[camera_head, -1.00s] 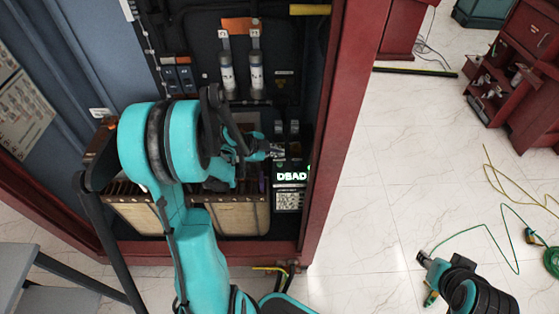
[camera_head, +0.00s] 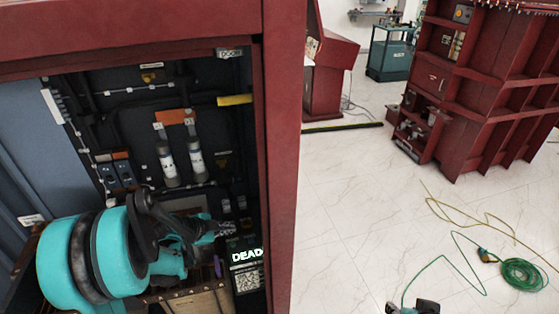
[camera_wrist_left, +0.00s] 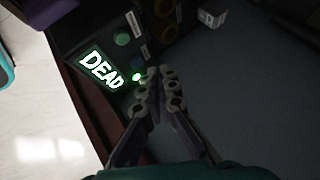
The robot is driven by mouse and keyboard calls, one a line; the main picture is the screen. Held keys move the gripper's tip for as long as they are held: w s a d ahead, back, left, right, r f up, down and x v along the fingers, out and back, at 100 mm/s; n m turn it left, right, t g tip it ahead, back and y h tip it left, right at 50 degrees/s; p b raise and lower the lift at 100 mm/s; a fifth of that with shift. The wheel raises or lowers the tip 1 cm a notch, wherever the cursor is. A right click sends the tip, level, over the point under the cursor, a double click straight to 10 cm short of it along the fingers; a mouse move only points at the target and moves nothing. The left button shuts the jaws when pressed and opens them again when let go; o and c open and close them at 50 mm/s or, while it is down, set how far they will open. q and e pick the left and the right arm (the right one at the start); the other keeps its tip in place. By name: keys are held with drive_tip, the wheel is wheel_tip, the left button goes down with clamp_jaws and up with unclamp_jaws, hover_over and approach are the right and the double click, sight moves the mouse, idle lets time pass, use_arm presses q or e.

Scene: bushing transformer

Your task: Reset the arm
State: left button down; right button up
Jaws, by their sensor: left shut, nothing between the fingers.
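My left arm reaches into the open red-framed cabinet in the head view. Its gripper (camera_head: 228,229) is shut and empty, beside the upper edge of a dark box with a lit "DEAD" display (camera_head: 247,255). In the left wrist view the closed fingers (camera_wrist_left: 165,80) point toward the box front, near a small green light (camera_wrist_left: 136,77), with the "DEAD" display (camera_wrist_left: 101,70) to their left. I cannot tell whether they touch the box.
The cabinet's red right post (camera_head: 283,150) stands close to the right of my left gripper. Two grey-white cylinders (camera_head: 181,162) hang on the back panel above it. Green hose (camera_head: 522,274) lies coiled on the floor at right.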

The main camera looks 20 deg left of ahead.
use_arm(q)
drive_tip(key=s+d+r+n+y, duration=0.1)
drive_tip(key=s+d+r+n, duration=0.4)
drive_tip(key=s+d, duration=0.3)
drive_tip(key=s+d+r+n+g+y, duration=0.1)
drive_tip(key=s+d+r+n, duration=0.4)
drive_tip(key=s, duration=0.5)
drive_tip(key=d+n+y, duration=0.1)
drive_tip(key=d+n, duration=0.1)
drive_tip(key=n, duration=0.1)
drive_tip(key=shift+d+r+n+y, duration=0.2)
drive_tip(key=shift+d+n+y, duration=0.1)
drive_tip(key=shift+d, duration=0.1)
